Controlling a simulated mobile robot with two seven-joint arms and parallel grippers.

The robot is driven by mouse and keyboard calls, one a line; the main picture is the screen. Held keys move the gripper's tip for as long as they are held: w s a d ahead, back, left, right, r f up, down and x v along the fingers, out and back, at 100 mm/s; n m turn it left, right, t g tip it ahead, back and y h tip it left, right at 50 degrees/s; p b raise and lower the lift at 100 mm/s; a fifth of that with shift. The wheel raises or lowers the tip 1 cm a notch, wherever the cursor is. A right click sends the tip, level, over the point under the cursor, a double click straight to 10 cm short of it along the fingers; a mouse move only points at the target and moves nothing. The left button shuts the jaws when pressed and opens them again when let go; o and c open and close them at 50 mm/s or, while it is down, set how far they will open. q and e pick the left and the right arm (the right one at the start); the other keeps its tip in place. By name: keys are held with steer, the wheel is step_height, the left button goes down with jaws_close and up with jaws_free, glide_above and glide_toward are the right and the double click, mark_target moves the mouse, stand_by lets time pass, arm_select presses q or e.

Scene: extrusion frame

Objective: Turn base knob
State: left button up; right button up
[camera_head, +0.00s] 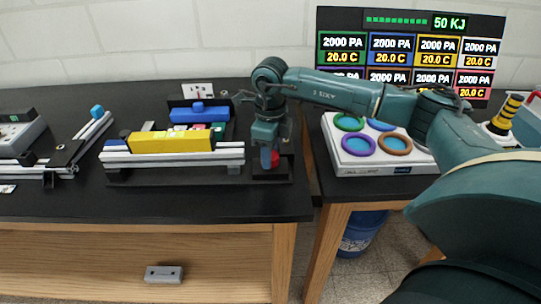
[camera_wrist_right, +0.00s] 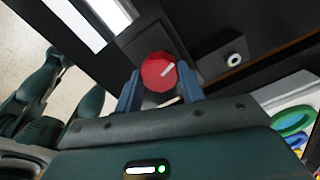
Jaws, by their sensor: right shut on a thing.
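The red base knob (camera_wrist_right: 158,72) has a white pointer line and sits between the blue fingers of my right gripper (camera_wrist_right: 160,92) in the right wrist view. In the head view a small red part of the knob (camera_head: 275,156) shows beside my right gripper (camera_head: 268,160), which points down at the right end of the extrusion frame (camera_head: 180,157). The right gripper is shut on the knob. My left gripper is not in view.
A white tray with coloured rings (camera_head: 345,160) stands on the right table. A display panel (camera_head: 410,55) stands at the back. The black table's front strip (camera_head: 190,203) is clear.

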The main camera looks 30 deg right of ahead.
steer(key=n+b, duration=0.2)
steer(key=n, duration=0.3)
steer(key=shift+n+b, duration=0.3)
steer(key=n+b, duration=0.1)
steer(key=n, duration=0.1)
steer(key=shift+n, duration=0.4)
steer(key=shift+w+n+b, duration=0.1)
steer(key=shift+n+b, duration=0.25)
steer(key=shift+n, duration=0.45)
steer(key=n+b, duration=0.1)
steer(key=n, duration=0.2)
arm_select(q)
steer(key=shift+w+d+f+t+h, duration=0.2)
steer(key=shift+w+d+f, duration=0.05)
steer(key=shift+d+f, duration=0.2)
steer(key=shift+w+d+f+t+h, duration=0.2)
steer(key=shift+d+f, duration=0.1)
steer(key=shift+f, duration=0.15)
arm_select(e)
steer(key=shift+n, duration=0.6)
steer(key=shift+r, duration=0.1)
steer(key=o, duration=1)
